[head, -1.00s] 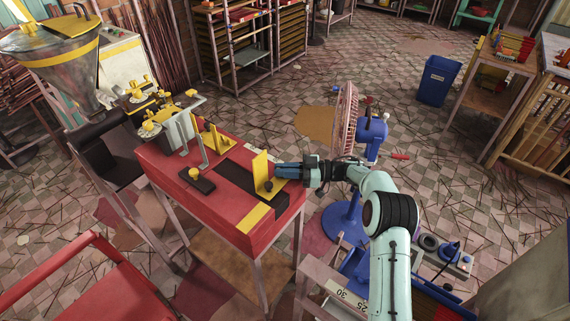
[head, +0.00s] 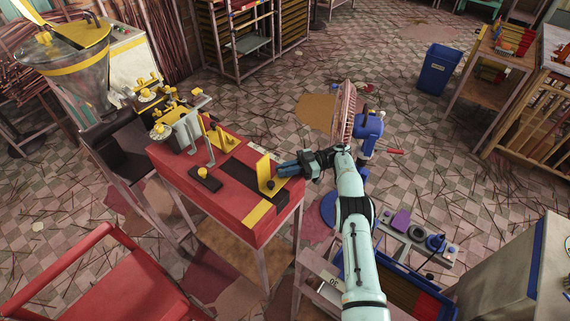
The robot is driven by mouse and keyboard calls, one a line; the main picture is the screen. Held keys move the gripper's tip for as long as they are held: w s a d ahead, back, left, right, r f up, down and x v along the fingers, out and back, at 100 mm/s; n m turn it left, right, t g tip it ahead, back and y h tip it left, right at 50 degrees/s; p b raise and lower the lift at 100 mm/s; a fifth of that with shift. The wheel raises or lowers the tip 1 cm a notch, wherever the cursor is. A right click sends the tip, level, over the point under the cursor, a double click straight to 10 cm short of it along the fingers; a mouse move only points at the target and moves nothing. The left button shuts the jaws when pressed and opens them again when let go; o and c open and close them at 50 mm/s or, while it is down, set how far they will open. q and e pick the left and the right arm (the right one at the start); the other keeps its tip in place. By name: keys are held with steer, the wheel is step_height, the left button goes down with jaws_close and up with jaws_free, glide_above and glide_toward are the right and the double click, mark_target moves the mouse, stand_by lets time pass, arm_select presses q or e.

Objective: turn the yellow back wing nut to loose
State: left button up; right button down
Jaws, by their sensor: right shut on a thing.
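Several yellow wing nuts sit on the extruder head (head: 178,128) at the left end of the red table; one yellow nut (head: 198,92) stands at its back. I cannot tell for sure which is the back wing nut. My right gripper (head: 281,170) is well to the right of them, at the table's right side. It is shut, its blue fingertips at the edge of an upright yellow plate (head: 264,167) with a dark knob at its foot. The exact grip is too small to see. My left gripper is not in view.
The red table (head: 228,206) has a dark strip and another yellow bracket (head: 207,126) on it. A blue fan (head: 368,135) stands just behind my right wrist. A blue bin (head: 438,74) stands farther back.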

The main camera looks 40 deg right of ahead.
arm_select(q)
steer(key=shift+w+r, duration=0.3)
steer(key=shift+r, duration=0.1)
arm_select(e)
steer(key=shift+r, duration=0.1)
steer(key=c, duration=1.3)
jaws_free()
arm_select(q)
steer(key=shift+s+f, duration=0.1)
arm_select(e)
steer(key=shift+o, duration=0.2)
steer(key=shift+r, duration=0.3)
step_height(320, 180, up, 7)
steer(key=shift+f+b, duration=0.1)
steer(key=shift+b, duration=0.4)
arm_select(q)
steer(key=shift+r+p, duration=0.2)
steer(key=shift+p, duration=0.55)
arm_select(e)
step_height(320, 180, up, 13)
steer(key=shift+f, duration=0.2)
steer(key=shift+o, duration=0.3)
